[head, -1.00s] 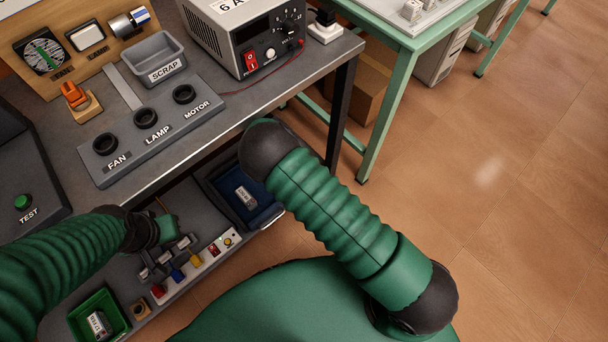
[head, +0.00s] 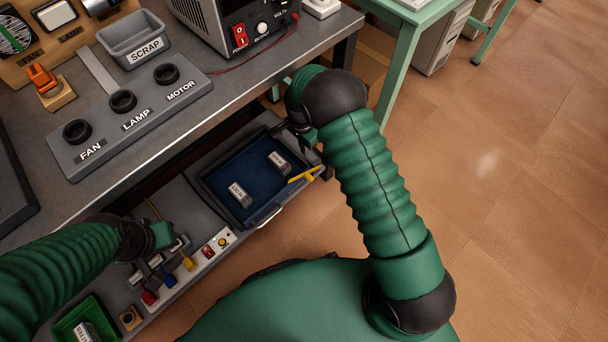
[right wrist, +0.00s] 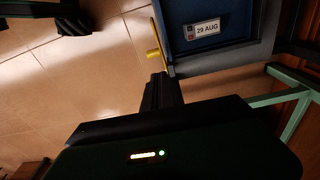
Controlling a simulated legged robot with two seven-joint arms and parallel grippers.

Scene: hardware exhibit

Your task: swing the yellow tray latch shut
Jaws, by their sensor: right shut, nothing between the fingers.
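The yellow latch (head: 304,174) sticks out at an angle at the front right corner of the blue-lined tray (head: 223,204). In the right wrist view the latch (right wrist: 154,54) stands beside the tray's edge, with a short knob on it. My right gripper (right wrist: 161,78) is shut and empty, its tips close to the latch; I cannot tell whether they touch. In the head view the right gripper (head: 312,147) is partly hidden by its wrist, near the tray's right side. My left gripper (head: 160,262) is low at the left, over the row of coloured switches; its jaws are unclear.
Two labelled blocks lie in the tray, one of them the dated block (head: 279,161). A switch strip (head: 212,248) and green bin (head: 75,325) are on the lower shelf. The workbench top (head: 225,90) overhangs the tray's back. Floor at right is clear.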

